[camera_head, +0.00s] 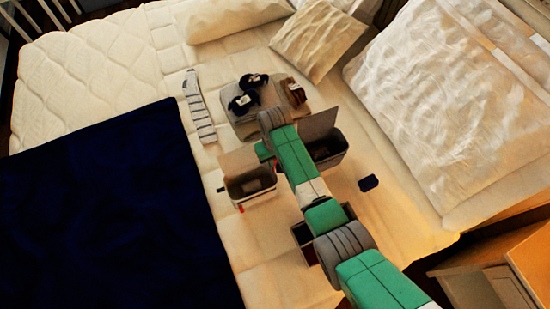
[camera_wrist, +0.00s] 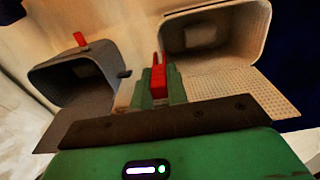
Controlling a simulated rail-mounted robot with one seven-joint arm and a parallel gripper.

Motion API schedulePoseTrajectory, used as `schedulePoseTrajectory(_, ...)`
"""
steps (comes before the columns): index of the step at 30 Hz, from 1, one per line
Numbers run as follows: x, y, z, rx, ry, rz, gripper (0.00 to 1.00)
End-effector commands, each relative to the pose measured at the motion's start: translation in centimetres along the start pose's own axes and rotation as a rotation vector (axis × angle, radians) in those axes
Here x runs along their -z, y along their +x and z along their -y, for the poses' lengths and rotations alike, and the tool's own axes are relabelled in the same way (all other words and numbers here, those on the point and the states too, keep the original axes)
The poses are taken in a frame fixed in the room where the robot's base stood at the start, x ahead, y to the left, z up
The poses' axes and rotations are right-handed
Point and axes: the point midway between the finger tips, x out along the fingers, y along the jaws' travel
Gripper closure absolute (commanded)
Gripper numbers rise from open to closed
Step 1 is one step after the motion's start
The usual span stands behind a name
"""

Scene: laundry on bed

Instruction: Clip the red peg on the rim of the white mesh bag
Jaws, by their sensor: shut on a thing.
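The white mesh bag (camera_wrist: 268,22) lies open at the upper right in the wrist view, its perforated flap (camera_wrist: 222,85) spread toward me. In the head view this bag (camera_head: 251,196) is left of my arm. My gripper (camera_wrist: 159,88) is shut on a red peg (camera_wrist: 158,76), which stands upright between the green fingertips. The peg appears beside the bag's left edge; I cannot tell whether it touches the rim. In the head view my gripper (camera_head: 263,151) is partly hidden by my wrist, and the held peg is not clear.
A grey bag (camera_wrist: 92,88) lies left in the wrist view, with another red peg (camera_wrist: 80,39) at its rim and a dark clip (camera_wrist: 125,73). A small red thing (camera_head: 240,208) is at the white bag's front. Dark socks (camera_head: 243,102) and a navy blanket (camera_head: 100,210) lie nearby.

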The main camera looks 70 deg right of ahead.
Motion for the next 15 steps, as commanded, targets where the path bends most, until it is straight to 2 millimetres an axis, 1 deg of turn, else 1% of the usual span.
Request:
schedulePoseTrajectory(7, 0.0, 0.11, 0.0, 0.0, 0.0, 0.0, 1.0)
schedulePoseTrajectory(15, -0.01, 0.79, 0.0, 0.0, 0.0, 0.0, 1.0)
